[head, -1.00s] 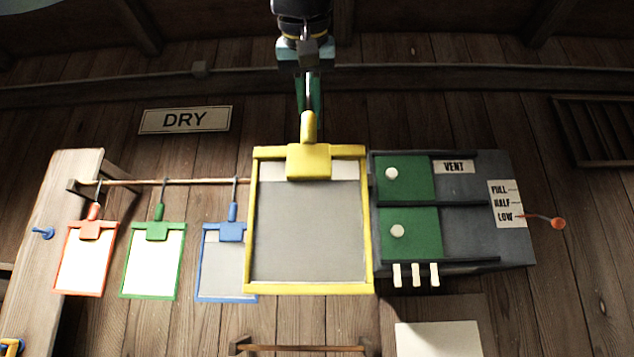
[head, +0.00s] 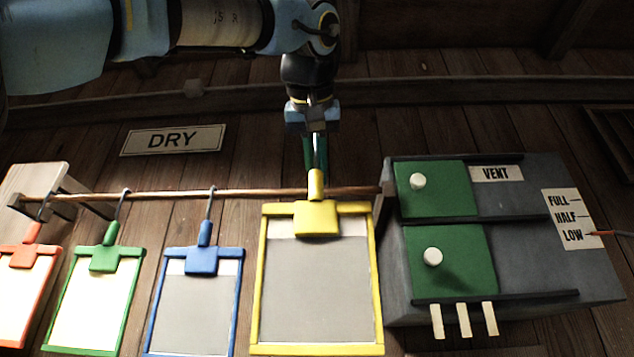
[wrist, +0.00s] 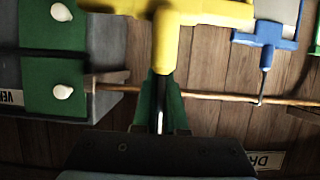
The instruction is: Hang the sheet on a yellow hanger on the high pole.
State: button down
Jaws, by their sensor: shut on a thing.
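The yellow hanger (head: 317,219) with its grey sheet (head: 314,290) in a yellow frame hangs upright below my gripper (head: 316,165). My gripper is shut on the top of the hanger, at its hook. In the wrist view the yellow hanger (wrist: 182,20) is at the top, with my green fingers (wrist: 162,105) around its hook. The high pole (head: 260,194) runs behind the hook at about the same height in the head view. I cannot tell whether the hook touches the pole.
Blue (head: 202,262), green (head: 103,260) and red (head: 18,258) hangers hang on the pole to the left. The grey vent box (head: 535,225) with green sliding panels stands close to the right. A DRY sign (head: 173,140) is on the wall above the pole.

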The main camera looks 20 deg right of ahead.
jog(key=w+d+f+p, duration=0.1)
jog(key=w+d, duration=0.2)
jog(key=w, duration=0.4)
jog(key=w+d+p, duration=0.1)
jog(key=w+d, duration=0.2)
jog(key=w, duration=0.3)
jog(key=shift+w+d+f, duration=0.2)
jog(key=shift+w+f, duration=0.15)
jog(key=shift+w, duration=0.05)
dwell(0.7)
jog(key=c, duration=0.9)
grip_release()
